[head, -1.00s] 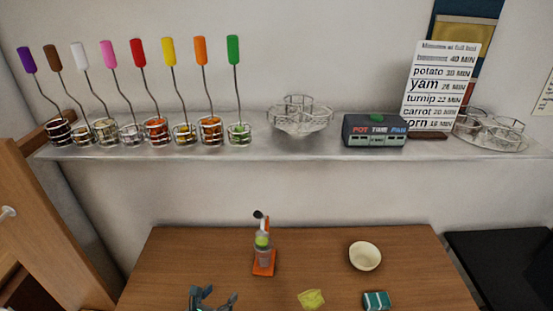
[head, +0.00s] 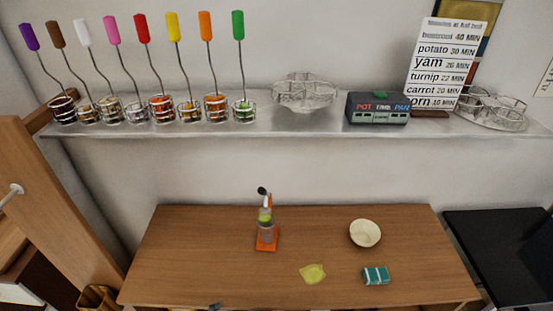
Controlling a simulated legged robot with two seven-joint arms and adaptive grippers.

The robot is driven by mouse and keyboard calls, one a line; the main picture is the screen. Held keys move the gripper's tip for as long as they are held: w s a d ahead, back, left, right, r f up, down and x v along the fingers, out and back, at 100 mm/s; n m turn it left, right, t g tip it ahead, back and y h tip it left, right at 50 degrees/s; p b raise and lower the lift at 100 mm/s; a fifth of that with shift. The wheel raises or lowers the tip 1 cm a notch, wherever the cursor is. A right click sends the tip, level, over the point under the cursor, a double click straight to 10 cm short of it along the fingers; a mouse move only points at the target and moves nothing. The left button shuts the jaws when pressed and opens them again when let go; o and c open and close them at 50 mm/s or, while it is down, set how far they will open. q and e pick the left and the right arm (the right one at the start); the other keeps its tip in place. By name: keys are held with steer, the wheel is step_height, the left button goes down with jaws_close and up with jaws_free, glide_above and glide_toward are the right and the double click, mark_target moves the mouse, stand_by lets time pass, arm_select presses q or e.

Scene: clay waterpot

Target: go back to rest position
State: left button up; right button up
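Only a small dark tip, which looks like my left gripper (head: 215,306), shows at the bottom edge of the head view, by the front edge of the wooden table (head: 190,265). The rest of it is cut off, so its opening and anything in it are hidden. My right gripper is not in view.
On the table stand an orange-based bottle holder (head: 266,236), a cream bowl (head: 365,233), a yellow cloth (head: 313,273) and a teal block (head: 376,275). Above, a shelf (head: 300,125) holds several colour-handled baskets, wire racks and a timer box (head: 378,108). The table's left part is clear.

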arm_select(q)
steer(key=s+a+f+n+g+y, duration=0.1)
steer(key=s+a+f+n+g, duration=0.2)
steer(key=s+n, duration=0.4)
steer(key=s+a+f+n+g+y, duration=0.1)
steer(key=s+f+n+g, duration=0.2)
steer(key=s+f+n, duration=0.4)
step_height(320, 180, down, 26)
steer(key=s+a, duration=0.1)
steer(key=s, duration=0.2)
steer(key=s+a+f+g, duration=0.1)
steer(key=s+a+f, duration=0.1)
steer(key=s+f, duration=1.3)
steer(key=shift+s+m+g, duration=0.3)
steer(key=shift+s+g, duration=0.1)
steer(key=shift+s, duration=0.3)
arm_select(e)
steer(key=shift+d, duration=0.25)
